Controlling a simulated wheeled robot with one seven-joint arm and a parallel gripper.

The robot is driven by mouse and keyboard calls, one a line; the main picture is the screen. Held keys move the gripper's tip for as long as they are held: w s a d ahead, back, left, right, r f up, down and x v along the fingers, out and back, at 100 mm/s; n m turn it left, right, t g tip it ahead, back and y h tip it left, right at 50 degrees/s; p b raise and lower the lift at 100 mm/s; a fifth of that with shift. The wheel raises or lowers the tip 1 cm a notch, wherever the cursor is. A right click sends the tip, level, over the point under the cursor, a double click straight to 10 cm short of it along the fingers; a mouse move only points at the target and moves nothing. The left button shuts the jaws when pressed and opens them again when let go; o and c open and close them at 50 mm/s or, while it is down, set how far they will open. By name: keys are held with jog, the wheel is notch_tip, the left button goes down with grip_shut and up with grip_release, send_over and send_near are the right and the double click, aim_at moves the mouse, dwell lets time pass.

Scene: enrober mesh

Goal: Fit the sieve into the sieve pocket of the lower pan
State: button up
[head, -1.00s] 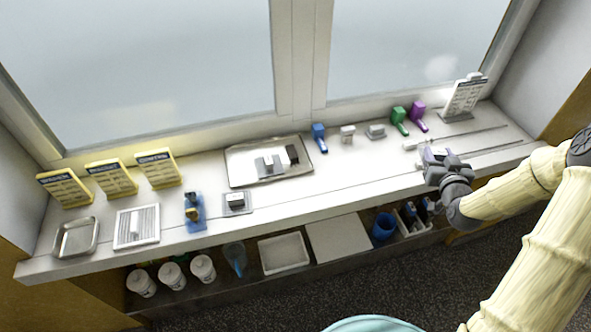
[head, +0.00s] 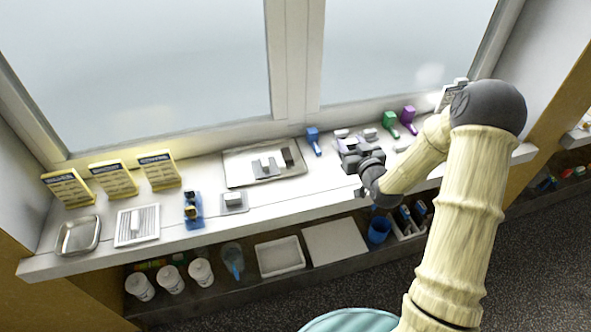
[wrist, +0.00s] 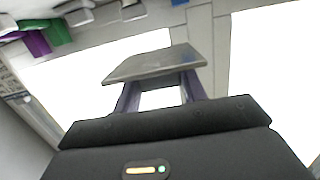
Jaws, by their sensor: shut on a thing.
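My gripper (head: 352,152) is over the right-middle part of the counter in the head view. In the wrist view its two purple fingers (wrist: 160,84) are shut on a flat grey plate (wrist: 150,65), which I take to be the sieve. The plate is held clear of the counter; its grip part is hidden by the fingers. A shallow grey metal pan (head: 234,179) lies left of my gripper, with small grey and dark blocks in it. I take it for the lower pan; I cannot make out its sieve pocket.
Left on the counter are a grey pad with a block (head: 235,203), a blue stand (head: 193,210), a white slatted plate (head: 126,238), an empty metal tray (head: 78,236) and yellow signs (head: 115,178).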

jog(key=shift+a, duration=0.3)
jog(key=shift+a, duration=0.1)
jog(key=shift+s+f, duration=0.1)
jog(key=shift+f, duration=0.15)
send_over(344, 176)
jog(key=shift+f+p, duration=0.35)
jog(key=shift+f, duration=2.3)
jog(key=shift+f, duration=2.1)
